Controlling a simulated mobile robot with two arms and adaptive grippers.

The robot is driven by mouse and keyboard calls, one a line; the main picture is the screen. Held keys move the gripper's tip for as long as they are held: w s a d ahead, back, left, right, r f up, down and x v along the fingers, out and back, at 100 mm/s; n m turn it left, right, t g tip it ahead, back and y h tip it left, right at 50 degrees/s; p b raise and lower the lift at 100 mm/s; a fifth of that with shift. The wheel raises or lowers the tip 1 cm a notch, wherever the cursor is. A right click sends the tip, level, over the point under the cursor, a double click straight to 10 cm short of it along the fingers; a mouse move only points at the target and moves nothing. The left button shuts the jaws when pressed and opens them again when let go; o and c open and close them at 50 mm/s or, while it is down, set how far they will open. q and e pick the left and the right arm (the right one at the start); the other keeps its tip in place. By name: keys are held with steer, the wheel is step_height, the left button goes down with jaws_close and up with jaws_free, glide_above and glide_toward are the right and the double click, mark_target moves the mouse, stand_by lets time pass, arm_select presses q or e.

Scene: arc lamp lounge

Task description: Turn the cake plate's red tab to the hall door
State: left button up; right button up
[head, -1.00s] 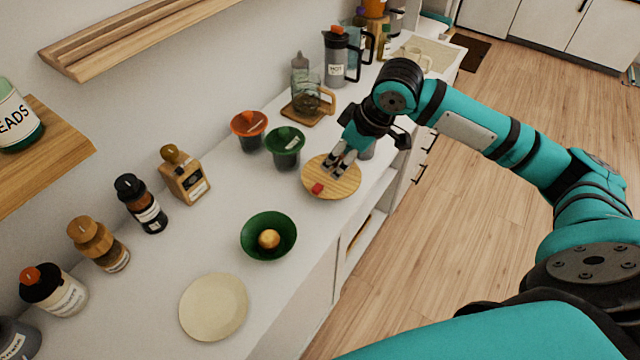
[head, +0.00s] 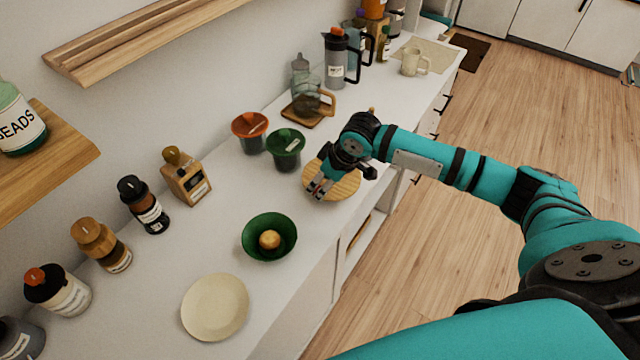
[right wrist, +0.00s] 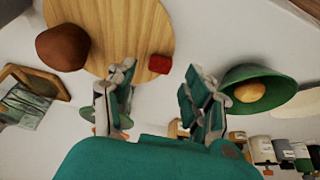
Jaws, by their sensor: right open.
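The cake plate is a round wooden board (head: 345,188) on the white counter, and it also shows in the right wrist view (right wrist: 125,25). Its red tab (right wrist: 159,63) is at the rim; in the head view the fingers hide most or all of it. My right gripper (head: 318,187) is low over the near-left side of the plate. In the right wrist view its fingers (right wrist: 160,78) are open and apart, with the tab showing in the gap between their tips. I cannot tell whether they touch it. My left gripper is not in view. I cannot identify the hall door.
A green bowl (head: 256,230) with a round golden item is just left of the plate. A green-topped cup (head: 285,142) and an orange-topped cup (head: 249,125) stand behind it. A pale plate (head: 214,307) lies further left. A brown rounded thing (right wrist: 62,47) overlaps the plate's edge.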

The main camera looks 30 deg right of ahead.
steer(key=shift+x, duration=1.25)
jaws_close()
